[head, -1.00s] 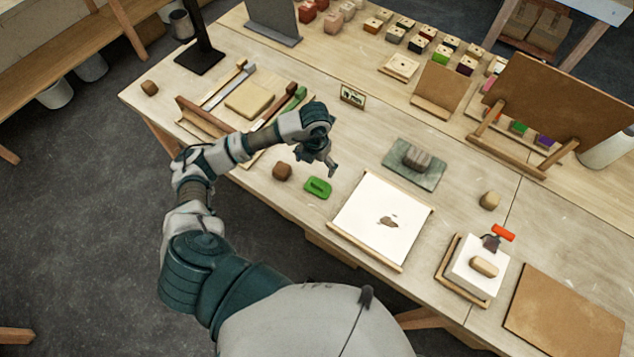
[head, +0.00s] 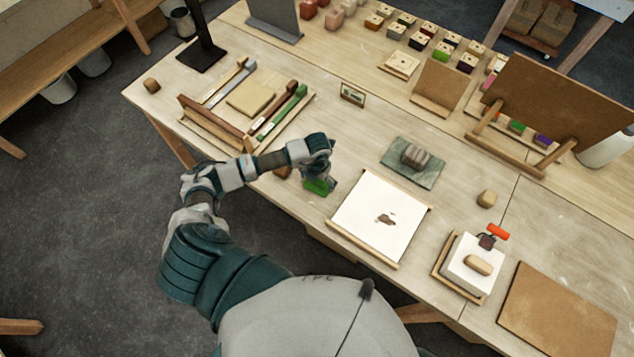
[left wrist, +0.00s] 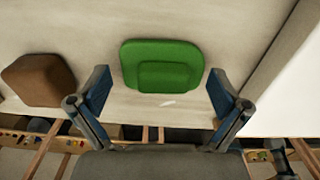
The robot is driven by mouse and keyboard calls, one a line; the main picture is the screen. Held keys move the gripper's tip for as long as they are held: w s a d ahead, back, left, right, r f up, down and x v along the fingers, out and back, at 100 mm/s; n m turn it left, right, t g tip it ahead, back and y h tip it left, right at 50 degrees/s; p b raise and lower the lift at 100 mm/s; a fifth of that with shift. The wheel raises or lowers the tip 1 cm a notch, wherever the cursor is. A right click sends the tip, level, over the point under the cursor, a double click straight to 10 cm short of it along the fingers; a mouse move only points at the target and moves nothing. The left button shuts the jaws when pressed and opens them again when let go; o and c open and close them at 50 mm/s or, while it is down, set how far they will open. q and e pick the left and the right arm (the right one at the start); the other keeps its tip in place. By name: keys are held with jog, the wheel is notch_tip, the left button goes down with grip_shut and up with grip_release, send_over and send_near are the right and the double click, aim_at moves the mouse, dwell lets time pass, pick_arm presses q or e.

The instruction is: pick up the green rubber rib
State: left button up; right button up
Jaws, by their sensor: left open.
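The green rubber rib (head: 316,187) lies on the table, left of the white sheet, and my left gripper (head: 326,180) partly covers it in the head view. In the left wrist view the green rubber rib (left wrist: 162,66) lies flat, with a smaller raised block on it. My left gripper (left wrist: 160,98) is open and empty there, its two fingers spread to either side of the near edge of the rib. My right gripper does not show.
A brown block (left wrist: 38,80) sits left of the rib; it is mostly hidden behind my arm in the head view. The white sheet on its board (head: 381,215) lies to the right. A wooden tray with tools (head: 215,128) is behind my left forearm.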

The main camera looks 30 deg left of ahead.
aim_at(318, 181)
pick_arm(q)
jog(key=shift+d+r, duration=0.1)
jog(key=shift+d, duration=0.2)
jog(key=c, duration=1.6)
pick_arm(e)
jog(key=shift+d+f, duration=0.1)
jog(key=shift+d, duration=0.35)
pick_arm(q)
jog(key=shift+s+a, duration=0.1)
jog(key=shift+a+r+b, duration=0.15)
jog(key=shift+r+b, duration=0.15)
jog(key=shift+r, duration=0.3)
notch_tip(318, 181, up, 2)
jog(key=shift+r+b, duration=0.1)
jog(key=shift+b, duration=0.3)
jog(key=shift+s+d+r+b, duration=0.25)
jog(key=shift+s+d+b, duration=0.35)
jog(key=shift+s, duration=2)
jog(key=shift+s+d+r+b, duration=0.35)
jog(key=shift+s+d, duration=0.4)
jog(key=shift+s, duration=1.8)
jog(key=shift+s+d+r+b, duration=0.2)
jog(key=shift+s+d+b, duration=0.4)
jog(key=shift+s, duration=2)
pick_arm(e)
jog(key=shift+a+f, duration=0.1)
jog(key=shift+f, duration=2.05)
